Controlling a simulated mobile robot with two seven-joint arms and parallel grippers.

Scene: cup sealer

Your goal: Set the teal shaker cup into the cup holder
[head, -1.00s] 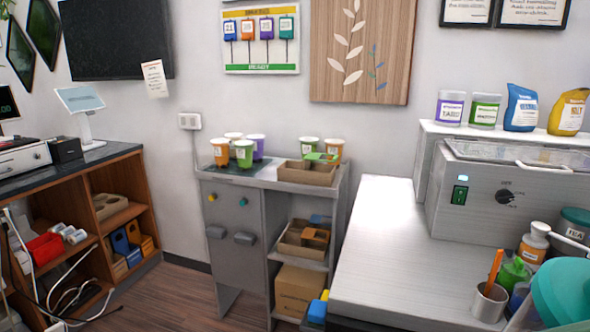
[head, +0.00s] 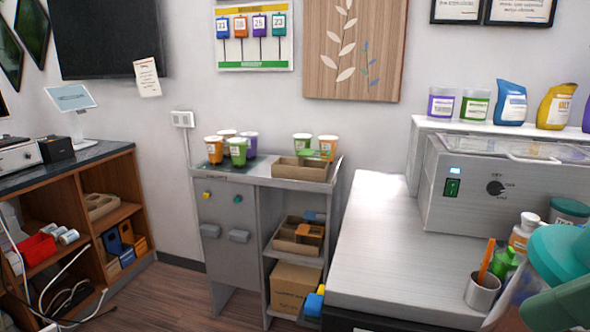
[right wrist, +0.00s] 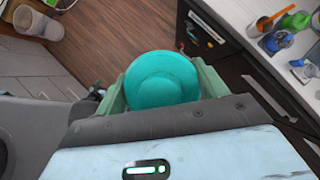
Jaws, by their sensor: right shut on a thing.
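The teal shaker cup (head: 562,248) is at the right edge of the head view, partly cut off, above the front of the metal counter. In the right wrist view its round teal end (right wrist: 162,76) lies between the pale green fingers of my right gripper (right wrist: 160,90). My right gripper is shut on the cup; one green finger also shows in the head view below it. I cannot pick out the cup holder for certain; a cardboard tray (head: 284,172) is on the grey cart beside cups. My left gripper is not in view.
The metal counter (head: 380,260) has a clear left part. A sealer-like metal machine (head: 455,200) stands at its back. A metal cup with an orange stick (head: 482,294) and bottles (head: 503,264) stand close to the teal cup. The grey cart (head: 235,225) holds several cups.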

